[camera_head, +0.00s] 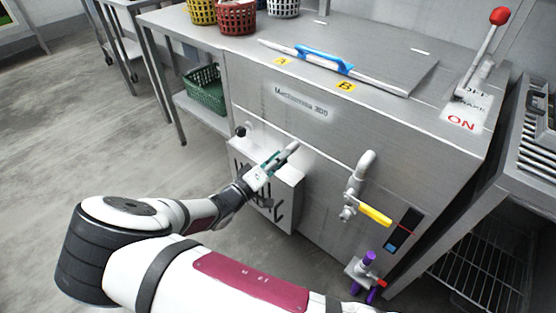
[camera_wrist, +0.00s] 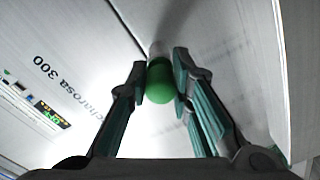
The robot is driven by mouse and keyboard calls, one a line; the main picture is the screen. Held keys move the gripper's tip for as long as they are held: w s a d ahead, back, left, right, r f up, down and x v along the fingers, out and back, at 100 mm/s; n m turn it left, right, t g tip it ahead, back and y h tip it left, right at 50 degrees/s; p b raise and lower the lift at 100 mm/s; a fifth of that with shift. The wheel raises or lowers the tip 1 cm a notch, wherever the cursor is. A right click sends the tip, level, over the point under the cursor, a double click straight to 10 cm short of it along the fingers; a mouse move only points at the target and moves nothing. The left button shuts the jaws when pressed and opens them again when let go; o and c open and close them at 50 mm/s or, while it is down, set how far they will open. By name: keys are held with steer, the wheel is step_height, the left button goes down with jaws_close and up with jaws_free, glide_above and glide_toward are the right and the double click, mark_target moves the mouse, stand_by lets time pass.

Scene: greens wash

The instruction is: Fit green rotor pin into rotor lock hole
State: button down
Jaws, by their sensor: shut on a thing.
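The green rotor pin's round knob (camera_wrist: 160,84) sits between the two fingers of my gripper (camera_wrist: 162,76) in the wrist view. A short grey shaft (camera_wrist: 156,49) goes on from the knob toward the machine surface. In the head view my gripper (camera_head: 268,167) is at the top of a grey box on the machine's front, and a pale rod (camera_head: 290,148) sticks out beyond its fingers. The green knob is hidden there by the fingers. I cannot make out the rotor lock hole, nor tell whether the shaft is in it.
The box (camera_head: 283,196) carries large dark lettering, with a black knob (camera_head: 240,131) at its upper left. A pipe with a yellow-handled valve (camera_head: 374,214) and a purple-handled valve (camera_head: 368,262) stand to the right. A blue-handled lid (camera_head: 323,59) and red-knobbed lever (camera_head: 499,16) are above.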

steer(key=shift+w+d, duration=0.25)
steer(key=shift+w, duration=0.05)
steer(key=c, duration=1.4)
jaws_free()
steer(key=shift+o, duration=0.2)
steer(key=v, duration=1.2)
